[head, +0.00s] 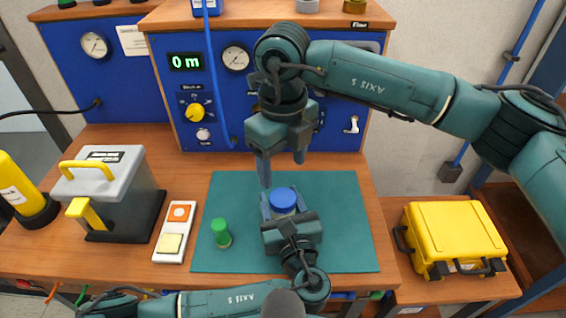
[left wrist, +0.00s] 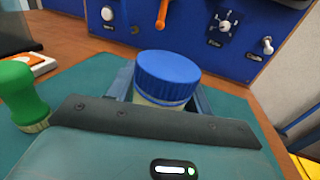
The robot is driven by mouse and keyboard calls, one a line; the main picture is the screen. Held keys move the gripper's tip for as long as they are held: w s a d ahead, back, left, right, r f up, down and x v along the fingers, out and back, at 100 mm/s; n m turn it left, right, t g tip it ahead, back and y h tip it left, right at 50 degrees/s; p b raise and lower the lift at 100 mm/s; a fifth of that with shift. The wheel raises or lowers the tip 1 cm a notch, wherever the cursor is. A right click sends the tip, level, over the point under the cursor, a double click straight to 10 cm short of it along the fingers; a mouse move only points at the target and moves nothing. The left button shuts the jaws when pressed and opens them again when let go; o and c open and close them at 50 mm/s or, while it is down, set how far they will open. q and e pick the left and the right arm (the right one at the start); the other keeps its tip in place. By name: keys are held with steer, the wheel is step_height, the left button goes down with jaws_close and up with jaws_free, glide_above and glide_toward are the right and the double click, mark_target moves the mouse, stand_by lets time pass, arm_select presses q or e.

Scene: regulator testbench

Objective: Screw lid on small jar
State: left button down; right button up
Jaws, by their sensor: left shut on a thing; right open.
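A small jar with a blue lid (head: 283,198) stands on the green mat (head: 340,235). My left gripper (head: 282,205) is shut on the jar from the front, with a finger on either side of it. In the left wrist view the blue ribbed lid (left wrist: 167,75) sits on top of the pale jar body (left wrist: 150,101), mostly hidden by the gripper. I cannot tell how tightly the lid sits. My right gripper (head: 282,170) is open and empty, pointing down above and behind the lid, apart from it.
A switch box (head: 174,232), a grey tester with yellow handle (head: 108,185) and a blue panel (head: 215,110) surround the mat. The mat's right side is clear.

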mark_target(283, 197)
step_height(283, 197, down, 8)
steer(key=shift+f, duration=0.1)
stand_by(0.4)
steer(key=c, duration=1)
steer(key=o, duration=1.2)
steer(key=shift+c, duration=0.2)
step_height(283, 197, up, 12)
